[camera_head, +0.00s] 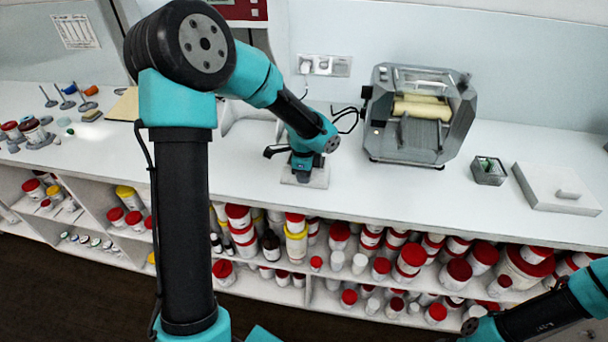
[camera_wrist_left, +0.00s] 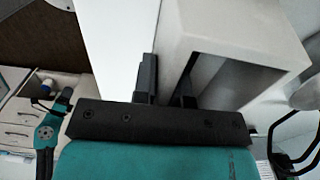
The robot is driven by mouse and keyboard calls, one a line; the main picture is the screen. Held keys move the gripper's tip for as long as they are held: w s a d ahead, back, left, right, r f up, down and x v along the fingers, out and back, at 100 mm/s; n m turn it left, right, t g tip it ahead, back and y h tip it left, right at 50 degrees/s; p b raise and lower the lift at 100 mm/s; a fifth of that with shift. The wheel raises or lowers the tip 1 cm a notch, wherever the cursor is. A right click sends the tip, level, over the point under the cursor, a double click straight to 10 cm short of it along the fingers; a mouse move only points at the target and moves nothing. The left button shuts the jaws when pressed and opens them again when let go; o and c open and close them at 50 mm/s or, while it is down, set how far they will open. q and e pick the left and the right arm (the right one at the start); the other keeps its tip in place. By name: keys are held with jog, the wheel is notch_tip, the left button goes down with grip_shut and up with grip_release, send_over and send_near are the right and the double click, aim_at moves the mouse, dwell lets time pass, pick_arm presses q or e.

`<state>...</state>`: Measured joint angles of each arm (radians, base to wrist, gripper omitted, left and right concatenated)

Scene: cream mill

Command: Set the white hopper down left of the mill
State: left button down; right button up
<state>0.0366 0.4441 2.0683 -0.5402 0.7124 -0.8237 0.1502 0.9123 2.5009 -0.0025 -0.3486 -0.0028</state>
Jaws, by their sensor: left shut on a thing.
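The white hopper (camera_head: 319,179) shows in the head view as a small pale block at the counter's middle, mostly hidden by my left gripper (camera_head: 303,168). In the left wrist view the hopper (camera_wrist_left: 240,25) is a large white box with a shadowed open side. My left gripper (camera_wrist_left: 168,78) is shut on its wall, one black finger on each side. Whether the hopper touches the counter is unclear. The grey mill (camera_head: 408,135) with cream rollers stands to the right of the hopper, apart from it. My right arm shows at the lower right; its fingers are out of frame.
A small dark-rimmed box (camera_head: 488,172) and a white slab with a handle (camera_head: 556,190) lie right of the mill. Small tools (camera_head: 67,98) stand far left. Shelves of red-lidded jars are below. The counter in front of the mill is clear.

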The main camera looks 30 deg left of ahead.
pick_arm(q)
jog(key=shift+f, duration=0.1)
jog(key=c, duration=1.2)
grip_release()
jog(key=shift+o, duration=0.2)
notch_tip(320, 180, up, 12)
jog(key=shift+w+r, duration=0.15)
